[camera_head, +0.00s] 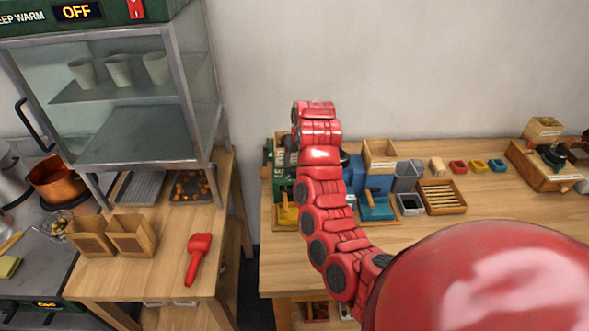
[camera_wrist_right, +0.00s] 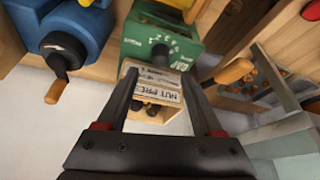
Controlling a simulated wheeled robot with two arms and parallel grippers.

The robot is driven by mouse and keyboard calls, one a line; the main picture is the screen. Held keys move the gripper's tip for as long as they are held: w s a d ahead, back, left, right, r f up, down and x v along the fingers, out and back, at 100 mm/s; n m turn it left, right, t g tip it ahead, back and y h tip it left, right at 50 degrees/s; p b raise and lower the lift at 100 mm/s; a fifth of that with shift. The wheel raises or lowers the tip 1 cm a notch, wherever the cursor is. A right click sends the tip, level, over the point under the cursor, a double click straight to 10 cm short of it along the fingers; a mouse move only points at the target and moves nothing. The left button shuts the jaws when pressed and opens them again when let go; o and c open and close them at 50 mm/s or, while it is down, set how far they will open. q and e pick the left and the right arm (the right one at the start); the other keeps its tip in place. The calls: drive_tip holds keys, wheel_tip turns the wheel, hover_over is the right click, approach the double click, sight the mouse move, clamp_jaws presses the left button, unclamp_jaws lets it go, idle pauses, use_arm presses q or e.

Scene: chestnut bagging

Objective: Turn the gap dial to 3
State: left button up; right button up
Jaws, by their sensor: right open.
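The green machine (camera_wrist_right: 160,35) fills the top middle of the right wrist view. Its face carries a ring of small white marks and a "GAP" label. A dark round knob (camera_wrist_right: 158,55), which looks like the gap dial, sits at those marks; its setting is too small to read. My right gripper (camera_wrist_right: 160,77) is open, its two black fingers apart on either side of the view, with the dial beyond and between the tips; contact cannot be told. In the head view my red right arm hides most of the green machine (camera_head: 268,160). My left gripper is not in view.
A wooden box labelled "NUT PRE…" (camera_wrist_right: 150,95) shows between the fingers. A blue cranked machine (camera_wrist_right: 65,28) stands beside the green one. Right of it in the head view is a slotted wooden tray (camera_head: 443,197). The front right tabletop (camera_head: 480,225) is clear.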

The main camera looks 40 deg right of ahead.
sight(294, 169)
drive_tip(key=p+x, duration=0.1)
drive_tip(key=x, duration=0.3)
drive_tip(key=shift+w+f+p, duration=0.1)
drive_tip(key=shift+w+p, duration=0.1)
drive_tip(key=shift+p, duration=0.15)
drive_tip(key=shift+w+d+f, duration=0.1)
drive_tip(key=shift+w+f, duration=0.1)
drive_tip(key=shift+f, duration=0.35)
drive_tip(key=shift+w+f, duration=0.15)
drive_tip(key=shift+f, duration=0.3)
clamp_jaws()
